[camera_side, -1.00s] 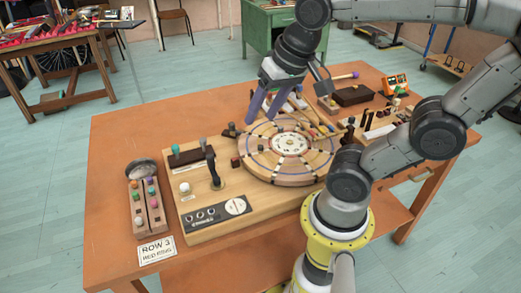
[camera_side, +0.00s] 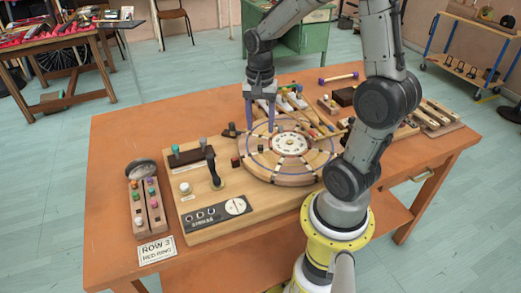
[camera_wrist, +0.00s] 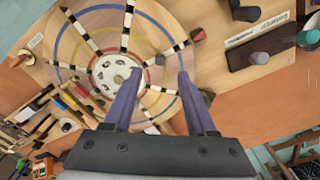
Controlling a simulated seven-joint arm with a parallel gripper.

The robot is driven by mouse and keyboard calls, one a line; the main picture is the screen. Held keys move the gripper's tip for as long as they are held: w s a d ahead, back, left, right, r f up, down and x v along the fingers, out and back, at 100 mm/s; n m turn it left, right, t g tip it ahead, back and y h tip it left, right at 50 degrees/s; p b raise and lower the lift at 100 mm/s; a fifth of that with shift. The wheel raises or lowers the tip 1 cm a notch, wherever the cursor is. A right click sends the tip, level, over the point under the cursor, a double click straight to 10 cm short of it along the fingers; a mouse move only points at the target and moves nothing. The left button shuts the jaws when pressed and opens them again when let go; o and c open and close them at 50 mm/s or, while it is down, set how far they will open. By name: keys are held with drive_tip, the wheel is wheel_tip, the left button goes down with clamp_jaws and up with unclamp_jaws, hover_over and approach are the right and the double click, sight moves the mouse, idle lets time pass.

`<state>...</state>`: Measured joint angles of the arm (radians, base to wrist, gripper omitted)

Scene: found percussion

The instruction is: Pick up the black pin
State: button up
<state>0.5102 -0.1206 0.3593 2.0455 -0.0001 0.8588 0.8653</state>
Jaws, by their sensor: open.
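My gripper (camera_side: 260,127) points down over the far left part of the round wooden wheel, its two purple fingers open and empty. In the wrist view the open fingers (camera_wrist: 160,74) frame part of the wheel's ring. A dark peg-like piece (camera_side: 230,131) stands just left of the fingers in the side view. A dark grey peg (camera_side: 202,143) stands on a dark strip at the left; it also shows in the wrist view (camera_wrist: 258,58). I cannot tell which dark piece is the black pin. No finger visibly touches either.
A tall black lever (camera_side: 213,168) rises in front of the strip. A tray of coloured pegs (camera_side: 155,212) lies left. Sticks and mallets crowd the right.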

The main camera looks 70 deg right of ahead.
sight(260, 146)
drive_tip(key=f, duration=0.7)
drive_tip(key=shift+d+f, duration=0.15)
drive_tip(key=shift+d, duration=0.05)
clamp_jaws()
